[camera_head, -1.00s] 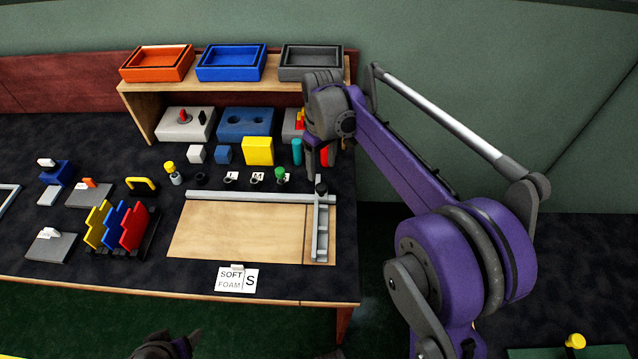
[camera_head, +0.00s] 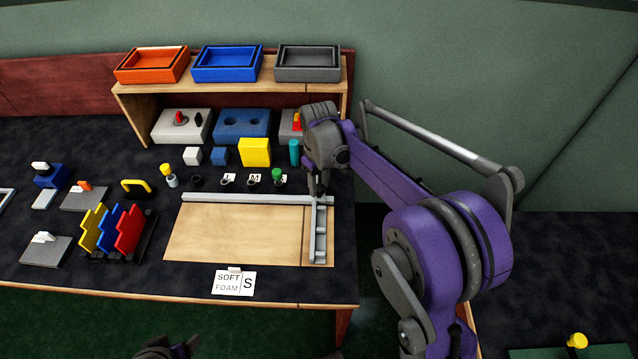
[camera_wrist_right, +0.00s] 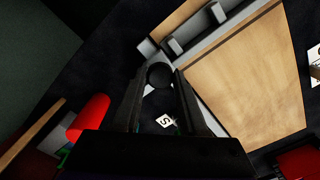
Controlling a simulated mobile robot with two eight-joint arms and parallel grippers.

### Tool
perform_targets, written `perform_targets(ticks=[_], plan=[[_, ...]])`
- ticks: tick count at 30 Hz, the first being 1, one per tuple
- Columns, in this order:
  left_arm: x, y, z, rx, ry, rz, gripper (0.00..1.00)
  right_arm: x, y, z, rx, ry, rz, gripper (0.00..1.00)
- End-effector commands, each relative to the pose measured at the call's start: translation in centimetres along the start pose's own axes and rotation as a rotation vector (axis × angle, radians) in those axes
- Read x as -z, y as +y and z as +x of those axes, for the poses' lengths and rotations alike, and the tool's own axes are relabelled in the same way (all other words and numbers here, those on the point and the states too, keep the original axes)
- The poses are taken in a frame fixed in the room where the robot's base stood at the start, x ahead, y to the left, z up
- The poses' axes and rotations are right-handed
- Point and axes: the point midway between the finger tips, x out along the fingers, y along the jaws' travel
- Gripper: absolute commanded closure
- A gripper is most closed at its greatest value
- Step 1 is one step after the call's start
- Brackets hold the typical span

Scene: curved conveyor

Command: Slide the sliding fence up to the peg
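The sliding fence (camera_head: 319,240) is a light grey bar with raised blocks, lying across the right end of a wooden board (camera_head: 240,232). In the right wrist view the fence (camera_wrist_right: 205,44) runs along the top, and its round black knob (camera_wrist_right: 160,76) sits between my fingers. My right gripper (camera_head: 317,194) is low over the fence's far end. Its fingers (camera_wrist_right: 160,80) straddle the knob with a narrow gap, so it looks open. I cannot make out the peg for certain. My left gripper (camera_head: 168,348) is partly in view at the bottom edge; its fingers are unclear.
A grey rail (camera_head: 240,198) runs along the board's far edge. Beyond it stand a green-topped peg-like piece (camera_head: 277,176), a teal cylinder (camera_head: 294,152) and a yellow block (camera_head: 255,152). A foam label card (camera_head: 233,282) lies in front. The board's surface is clear.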

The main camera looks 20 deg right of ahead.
Motion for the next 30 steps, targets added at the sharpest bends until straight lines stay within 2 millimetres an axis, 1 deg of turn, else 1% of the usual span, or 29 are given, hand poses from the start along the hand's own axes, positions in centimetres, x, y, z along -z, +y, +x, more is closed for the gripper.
perform_targets(ticks=[1, 6, 30], plan=[[0.00, 0.00, 0.00, 0.000, 0.000, 0.000, 0.32, 0.00, 0.00, -0.01, 0.000, 0.000, 0.000, 0.70], [0.00, 0.00, 0.00, 0.000, 0.000, 0.000, 0.32, -0.01, 0.00, -0.02, 0.000, 0.000, 0.000, 1.00], [0.00, 0.00, 0.00, 0.000, 0.000, 0.000, 0.32, -0.01, 0.01, -0.04, 0.000, 0.000, 0.000, 1.00]])
